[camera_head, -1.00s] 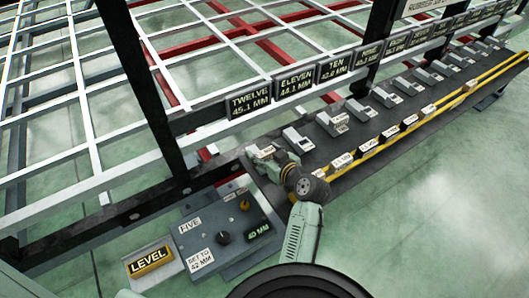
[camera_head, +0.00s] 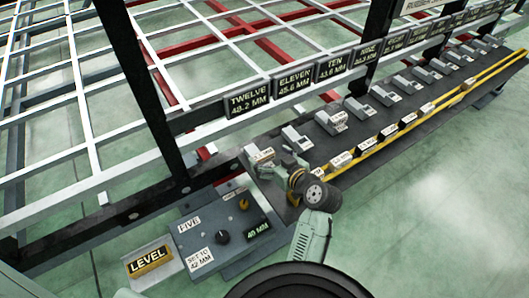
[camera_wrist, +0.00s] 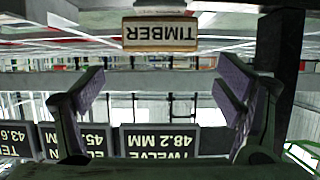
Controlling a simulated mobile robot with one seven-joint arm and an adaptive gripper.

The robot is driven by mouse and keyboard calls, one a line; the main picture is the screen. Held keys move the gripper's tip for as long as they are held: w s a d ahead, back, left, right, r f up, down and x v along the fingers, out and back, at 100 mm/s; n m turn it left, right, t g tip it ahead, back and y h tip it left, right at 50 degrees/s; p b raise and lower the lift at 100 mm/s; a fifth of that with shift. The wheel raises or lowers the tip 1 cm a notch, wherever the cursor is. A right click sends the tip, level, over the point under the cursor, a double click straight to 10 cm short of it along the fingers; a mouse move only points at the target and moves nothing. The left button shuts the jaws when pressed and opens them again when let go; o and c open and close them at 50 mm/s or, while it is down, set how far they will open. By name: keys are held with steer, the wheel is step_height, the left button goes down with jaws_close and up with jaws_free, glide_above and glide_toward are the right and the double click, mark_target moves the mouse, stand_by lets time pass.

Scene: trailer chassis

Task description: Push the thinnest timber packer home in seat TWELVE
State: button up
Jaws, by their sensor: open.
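The timber packer (camera_head: 262,156) sits in the seat below the TWELVE sign (camera_head: 248,104), at the near end of the dark bench. Its label is too small to read in the head view. In the wrist view the block (camera_wrist: 160,34) shows upside down with the word TIMBER, ahead of the fingers and clear of them. How deep it sits cannot be told. The TWELVE sign reads 48.2 MM. My gripper (camera_head: 288,165) is open and empty, just right of the packer; its two purple-grey finger pads (camera_wrist: 160,95) stand wide apart in the wrist view.
Several other seats run along the bench (camera_head: 365,140) to the upper right. Labelled packers stand along the yellow rail (camera_head: 375,142) at its front. Black posts and white chassis bars stand behind.

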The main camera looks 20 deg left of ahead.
steer(key=v, duration=0.7)
steer(key=shift+s+d, duration=0.25)
steer(key=shift+r, duration=0.15)
